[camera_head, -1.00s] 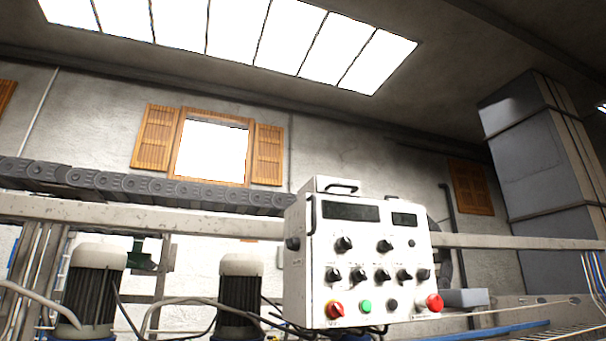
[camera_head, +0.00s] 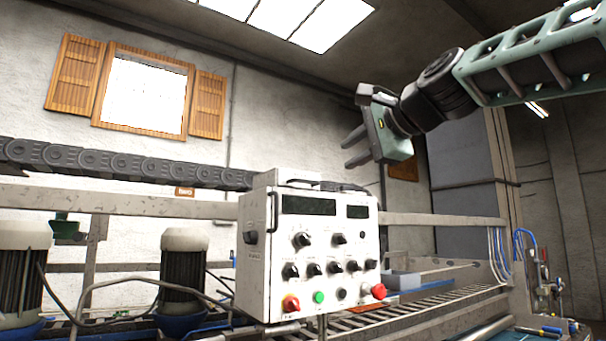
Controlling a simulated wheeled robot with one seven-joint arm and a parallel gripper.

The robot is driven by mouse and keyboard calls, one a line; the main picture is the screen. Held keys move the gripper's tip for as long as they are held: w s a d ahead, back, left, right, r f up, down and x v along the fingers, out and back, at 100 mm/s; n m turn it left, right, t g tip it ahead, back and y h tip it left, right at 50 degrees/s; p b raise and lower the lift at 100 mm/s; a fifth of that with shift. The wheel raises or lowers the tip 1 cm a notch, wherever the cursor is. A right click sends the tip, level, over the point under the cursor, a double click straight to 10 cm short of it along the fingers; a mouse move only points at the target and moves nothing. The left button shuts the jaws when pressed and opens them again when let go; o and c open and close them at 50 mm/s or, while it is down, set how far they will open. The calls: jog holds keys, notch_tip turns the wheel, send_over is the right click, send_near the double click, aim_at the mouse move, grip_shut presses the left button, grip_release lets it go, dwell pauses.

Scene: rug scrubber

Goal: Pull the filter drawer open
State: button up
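My gripper (camera_head: 354,148) is in the air at the upper right of the head view, above and behind-looking relative to the white control box. Its two dark fingers point left and are apart, with nothing between them. The white control box (camera_head: 262,278) has dark displays, black knobs and coloured buttons on its front. It has a dark handle (camera_head: 301,182) on top and another dark handle (camera_head: 274,223) along its left front edge. I cannot identify the filter drawer in this view.
A small grey box (camera_head: 404,281) sits right of the control box. Two motors (camera_head: 184,270) with cables stand at left. A dark chain conveyor (camera_head: 120,164) and a metal rail (camera_head: 130,203) run across. Rollers (camera_head: 450,310) lie at lower right. The air left of my gripper looks clear.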

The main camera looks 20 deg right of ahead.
aim_at(310, 181)
jog(key=shift+p+x, duration=3.35)
jog(key=shift+x, duration=3.9)
jog(key=shift+c, duration=0.3)
jog(key=shift+d, duration=0.1)
grip_shut()
